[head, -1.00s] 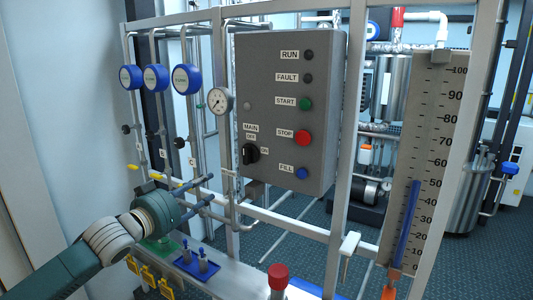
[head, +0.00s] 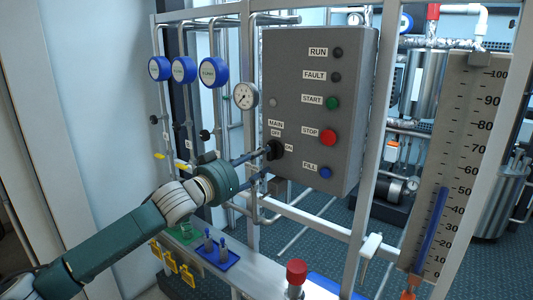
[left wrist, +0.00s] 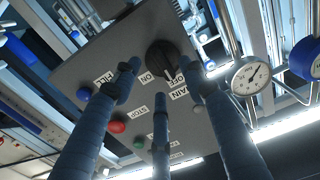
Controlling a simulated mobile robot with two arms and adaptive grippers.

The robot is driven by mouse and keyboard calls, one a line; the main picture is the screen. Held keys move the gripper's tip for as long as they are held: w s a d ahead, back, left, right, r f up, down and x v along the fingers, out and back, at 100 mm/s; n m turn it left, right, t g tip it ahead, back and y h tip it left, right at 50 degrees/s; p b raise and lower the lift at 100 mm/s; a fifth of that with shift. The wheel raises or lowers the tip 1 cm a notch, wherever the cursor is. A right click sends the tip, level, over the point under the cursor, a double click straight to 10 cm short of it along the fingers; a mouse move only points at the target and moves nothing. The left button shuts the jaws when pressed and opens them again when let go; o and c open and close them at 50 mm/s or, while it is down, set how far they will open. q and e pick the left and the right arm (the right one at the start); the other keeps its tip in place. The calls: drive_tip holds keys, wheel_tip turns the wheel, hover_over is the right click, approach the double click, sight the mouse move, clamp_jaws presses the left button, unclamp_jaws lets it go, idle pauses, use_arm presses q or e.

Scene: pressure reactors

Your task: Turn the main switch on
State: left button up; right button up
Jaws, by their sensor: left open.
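The main switch (head: 275,149) is a black rotary knob low on the left of the grey control box (head: 310,105), with OFF and ON labels beside it. It also shows in the left wrist view (left wrist: 163,56), upside down. I cannot tell surely which label its handle points to. My left gripper (head: 264,162) is open, its dark blue fingers reaching to the switch from the left. In the left wrist view, the three fingers (left wrist: 160,82) spread around the knob's near side, with nothing held. Contact with the knob cannot be told. My right gripper is not in view.
Green START (head: 332,103), red STOP (head: 328,138) and blue FILL (head: 325,173) buttons sit right of the switch. A pressure gauge (head: 245,96) is beside the box. Metal frame posts (head: 374,150) and a rail surround it. A red-capped part (head: 297,272) stands below.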

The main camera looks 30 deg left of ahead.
sight(269, 154)
use_arm(q)
drive_tip(key=shift+w+d+p, duration=0.15)
drive_tip(key=shift+w+p, duration=0.2)
drive_tip(key=shift+w, duration=0.7)
drive_tip(key=shift+w+d+p, duration=0.1)
drive_tip(key=shift+w+p, duration=0.2)
drive_tip(key=shift+w, duration=0.7)
clamp_jaws()
